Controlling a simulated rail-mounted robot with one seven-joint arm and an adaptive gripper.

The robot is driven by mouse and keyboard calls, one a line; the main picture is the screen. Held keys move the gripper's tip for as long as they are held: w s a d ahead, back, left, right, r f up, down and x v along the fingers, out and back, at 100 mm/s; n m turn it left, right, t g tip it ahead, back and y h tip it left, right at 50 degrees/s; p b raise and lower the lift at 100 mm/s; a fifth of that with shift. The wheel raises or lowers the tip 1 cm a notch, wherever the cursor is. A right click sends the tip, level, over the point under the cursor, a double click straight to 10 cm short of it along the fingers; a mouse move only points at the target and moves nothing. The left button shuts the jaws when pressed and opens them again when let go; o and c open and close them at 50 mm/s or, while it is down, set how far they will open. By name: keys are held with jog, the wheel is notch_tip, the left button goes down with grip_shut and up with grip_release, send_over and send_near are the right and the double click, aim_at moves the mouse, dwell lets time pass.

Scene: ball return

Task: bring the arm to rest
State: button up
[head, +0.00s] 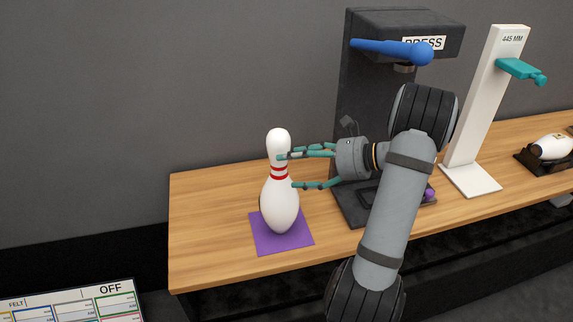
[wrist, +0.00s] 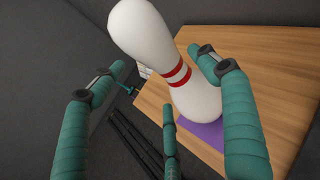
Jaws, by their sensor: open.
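My gripper (head: 291,170) has teal fingers, spread open, on the right side of a white bowling pin (head: 280,204) in the head view. The pin has red neck bands and stands upright on a purple mat (head: 304,241) on the wooden bench. In the head view the upper fingers overlap the pin's neck and a lower finger reaches its body; I cannot tell whether they touch it. In the wrist view the pin (wrist: 202,100) shows between and beyond the open fingers (wrist: 165,85), with a corner of the purple mat under it.
Behind my arm stands a dark press (head: 365,90) with a blue lever (head: 390,50). Right of it are a white 445 MM post (head: 484,120) with a teal arm and a black cradle (head: 540,160) holding a white object. A label board (head: 75,305) is at lower left. The bench's left end (head: 205,210) is clear.

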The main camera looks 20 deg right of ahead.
aim_at(284, 163)
jog(key=v, duration=0.8)
jog(key=shift+s+d+r, duration=0.2)
jog(key=shift+s+d, duration=0.05)
jog(key=x, duration=1.2)
jog(key=shift+w, duration=0.1)
jog(key=shift+r, duration=0.2)
